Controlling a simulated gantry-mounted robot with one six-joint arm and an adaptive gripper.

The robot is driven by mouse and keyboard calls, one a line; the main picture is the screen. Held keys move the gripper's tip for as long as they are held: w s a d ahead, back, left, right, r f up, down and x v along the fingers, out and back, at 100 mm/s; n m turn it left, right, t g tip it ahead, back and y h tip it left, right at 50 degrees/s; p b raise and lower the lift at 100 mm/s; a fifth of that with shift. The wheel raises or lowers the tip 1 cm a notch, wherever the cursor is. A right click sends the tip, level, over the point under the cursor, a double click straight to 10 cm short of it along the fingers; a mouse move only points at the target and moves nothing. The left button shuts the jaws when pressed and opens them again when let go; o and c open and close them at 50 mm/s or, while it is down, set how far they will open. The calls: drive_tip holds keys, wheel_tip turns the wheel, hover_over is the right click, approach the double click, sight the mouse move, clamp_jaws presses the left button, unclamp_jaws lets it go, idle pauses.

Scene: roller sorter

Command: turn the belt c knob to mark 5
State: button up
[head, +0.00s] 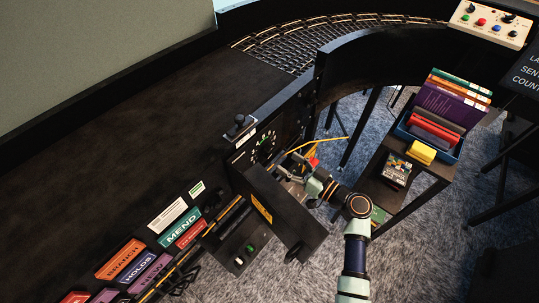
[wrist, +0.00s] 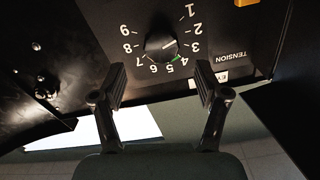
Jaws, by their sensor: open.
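The black round knob (wrist: 160,46) sits on a dark dial panel (wrist: 225,38) with white numerals, upside down in the wrist view, and the word TENSION. Its pale pointer line aims between 2 and 3. A small green mark shows near 4 and 5. In the head view the dial (head: 266,147) is small, on the sorter's side. My gripper (wrist: 160,76) is open and empty, its two fingers apart on either side of the knob's line. I cannot tell how far the fingertips are from the knob. My gripper also shows in the head view (head: 291,172). No belt label is readable.
A black box (head: 285,215) stands out close beside my gripper. A yellow cable (head: 320,143) runs near my wrist. Labelled blocks (head: 182,230) lie at lower left. A cart (head: 440,170) with books and a blue bin stands at right.

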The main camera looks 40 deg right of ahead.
sight(272, 153)
drive_tip(key=w, duration=0.4)
drive_tip(key=w+a, duration=0.1)
drive_tip(key=shift+w, duration=0.4)
drive_tip(key=c, duration=1.2)
drive_tip(key=shift+o, duration=0.2)
